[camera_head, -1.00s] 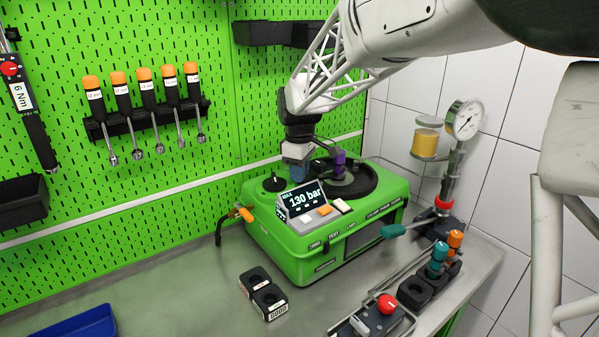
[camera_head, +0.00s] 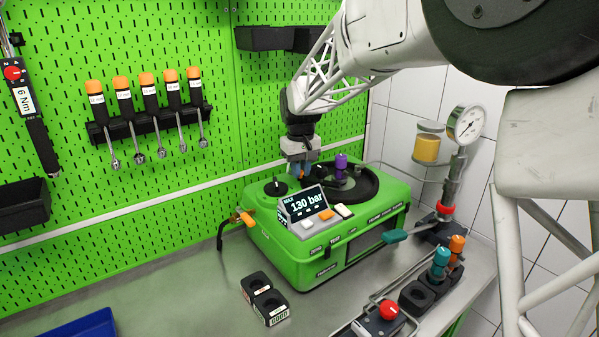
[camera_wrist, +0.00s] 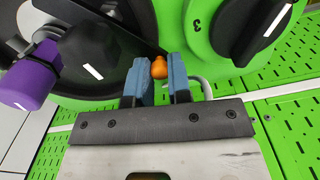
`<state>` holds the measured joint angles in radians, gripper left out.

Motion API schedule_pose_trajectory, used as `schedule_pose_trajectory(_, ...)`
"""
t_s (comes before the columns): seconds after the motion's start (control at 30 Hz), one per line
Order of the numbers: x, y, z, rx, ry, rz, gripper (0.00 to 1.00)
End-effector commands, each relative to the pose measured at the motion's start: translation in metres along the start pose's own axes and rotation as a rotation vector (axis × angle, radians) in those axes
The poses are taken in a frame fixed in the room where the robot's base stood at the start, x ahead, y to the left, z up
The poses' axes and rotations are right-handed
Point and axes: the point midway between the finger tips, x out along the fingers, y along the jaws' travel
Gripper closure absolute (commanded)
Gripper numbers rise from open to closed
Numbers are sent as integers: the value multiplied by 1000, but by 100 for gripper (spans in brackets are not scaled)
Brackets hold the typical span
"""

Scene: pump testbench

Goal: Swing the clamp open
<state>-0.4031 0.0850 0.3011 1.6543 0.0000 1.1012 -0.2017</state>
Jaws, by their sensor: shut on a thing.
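The clamp's orange knob (camera_wrist: 159,68) sits between the blue fingertips of my gripper (camera_wrist: 158,80) in the wrist view, and the gripper is shut on it. A dark clamp arm (camera_wrist: 125,28) runs from the knob up and left over the round black part of the pump. In the head view my gripper (camera_head: 300,169) is low over the top of the green pump testbench (camera_head: 330,245), between the black dial and the round plate. A bit of the orange knob (camera_head: 306,171) shows beside the fingers. The clamp's far end is hard to make out.
A purple knob (camera_head: 341,161) stands on the round plate, right of my gripper. A black dial (camera_head: 276,188) lies to its left. The 130 bar display (camera_head: 303,205) is in front. A pressure gauge (camera_head: 465,125) stands at the right.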

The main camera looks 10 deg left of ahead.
Motion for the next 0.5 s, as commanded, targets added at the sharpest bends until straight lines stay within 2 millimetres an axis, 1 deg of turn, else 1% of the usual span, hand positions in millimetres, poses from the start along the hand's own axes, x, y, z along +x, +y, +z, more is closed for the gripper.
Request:
schedule_pose_trajectory(0.3, 0, 12, -10, 266, 0, 0, 100)
schedule_pose_trajectory(0.5, -1, 18, -12, 372, 1, 0, 100)
